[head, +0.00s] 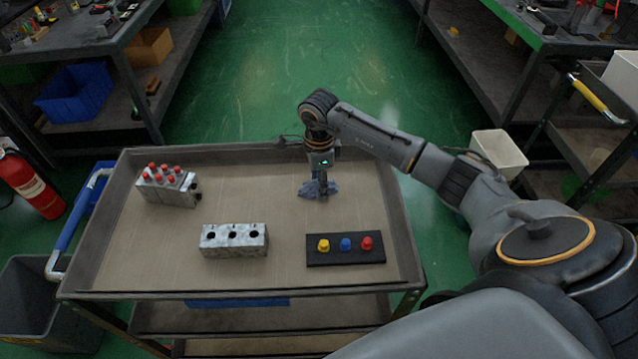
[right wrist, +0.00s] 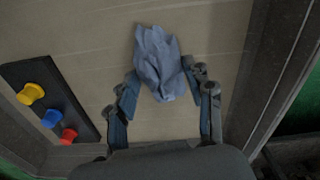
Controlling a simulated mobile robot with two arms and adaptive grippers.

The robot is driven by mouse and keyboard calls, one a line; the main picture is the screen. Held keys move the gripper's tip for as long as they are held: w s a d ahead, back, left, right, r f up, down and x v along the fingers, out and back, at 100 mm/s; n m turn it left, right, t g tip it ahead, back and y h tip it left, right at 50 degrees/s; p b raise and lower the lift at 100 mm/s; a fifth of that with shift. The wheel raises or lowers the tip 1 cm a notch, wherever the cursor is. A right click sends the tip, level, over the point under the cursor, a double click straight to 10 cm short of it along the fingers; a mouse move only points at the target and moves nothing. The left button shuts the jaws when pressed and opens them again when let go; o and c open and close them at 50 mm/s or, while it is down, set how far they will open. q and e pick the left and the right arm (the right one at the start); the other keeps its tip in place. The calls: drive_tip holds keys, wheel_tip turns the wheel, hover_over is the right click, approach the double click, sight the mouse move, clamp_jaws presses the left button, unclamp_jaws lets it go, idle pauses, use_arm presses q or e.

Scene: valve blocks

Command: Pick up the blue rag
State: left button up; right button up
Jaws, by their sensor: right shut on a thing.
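The blue rag (head: 309,189) is a crumpled cloth at the back right of the cart's top tray. My right gripper (head: 322,193) points down at it from above. In the right wrist view the rag (right wrist: 157,60) bunches up between the two fingers of my right gripper (right wrist: 164,82), which is shut on it. Part of the rag is hidden by the gripper in the head view. I cannot tell whether the rag is clear of the tray surface. My left gripper is not in view.
The cart tray (head: 120,240) has a raised rim. On it stand a metal block with red-topped valves (head: 167,185), a metal block with holes (head: 234,240) and a black board (head: 345,257) with yellow, blue and red knobs. The tray between them is bare.

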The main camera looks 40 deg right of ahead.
wheel_tip(320, 180, up, 3)
drive_tip(key=shift+w+b, duration=0.1)
drive_tip(key=shift+b, duration=0.35)
drive_tip(key=s+a+r+b, duration=0.1)
drive_tip(key=a+r, duration=0.9)
drive_tip(key=a, duration=0.4)
drive_tip(key=shift+s, duration=0.15)
